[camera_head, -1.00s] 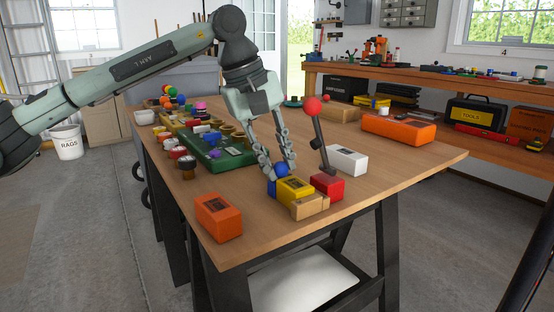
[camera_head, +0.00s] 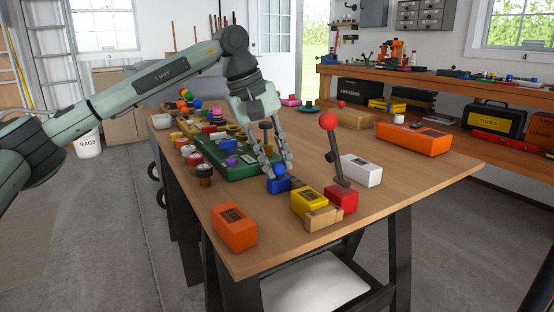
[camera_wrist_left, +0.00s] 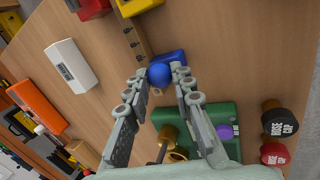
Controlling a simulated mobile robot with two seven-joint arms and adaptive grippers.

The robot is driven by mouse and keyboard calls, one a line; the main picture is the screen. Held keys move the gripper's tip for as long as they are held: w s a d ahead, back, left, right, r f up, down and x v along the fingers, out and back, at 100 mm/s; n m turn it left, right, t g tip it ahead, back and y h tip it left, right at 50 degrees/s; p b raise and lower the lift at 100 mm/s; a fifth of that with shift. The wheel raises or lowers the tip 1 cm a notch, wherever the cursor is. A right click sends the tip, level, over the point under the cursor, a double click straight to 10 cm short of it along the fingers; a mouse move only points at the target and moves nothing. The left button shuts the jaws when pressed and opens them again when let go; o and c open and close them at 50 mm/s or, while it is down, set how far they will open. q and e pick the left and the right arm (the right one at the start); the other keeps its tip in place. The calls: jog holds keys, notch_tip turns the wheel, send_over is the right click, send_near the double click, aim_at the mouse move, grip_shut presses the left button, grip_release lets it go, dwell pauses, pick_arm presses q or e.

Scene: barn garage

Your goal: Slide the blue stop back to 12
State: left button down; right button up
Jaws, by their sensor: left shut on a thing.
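The blue stop (camera_head: 279,185) sits on the tabletop side of a wooden rail (camera_head: 323,217), behind and left of the yellow block (camera_head: 309,201). My left gripper (camera_head: 280,170) is shut on its round blue knob. In the left wrist view the knob (camera_wrist_left: 159,75) lies between the fingertips, with the blue body (camera_wrist_left: 171,62) just beyond. The rail (camera_wrist_left: 132,38) shows dark marks there; I cannot read any number. A gap now separates blue stop and yellow block. My right gripper is out of view.
A red block (camera_head: 341,197) with a red-balled lever stands at the rail's right. A white box (camera_head: 361,170) lies behind it. An orange box (camera_head: 234,228) is at the front left. A green tray (camera_head: 232,166) stands close left of the gripper. The right tabletop is mostly clear.

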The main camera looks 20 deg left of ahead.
pick_arm(q)
jog(key=c, duration=1.3)
grip_release()
jog(key=shift+w+a, duration=0.2)
jog(key=shift+a, duration=0.05)
jog(key=v, duration=1.2)
jog(key=shift+s+d, duration=0.1)
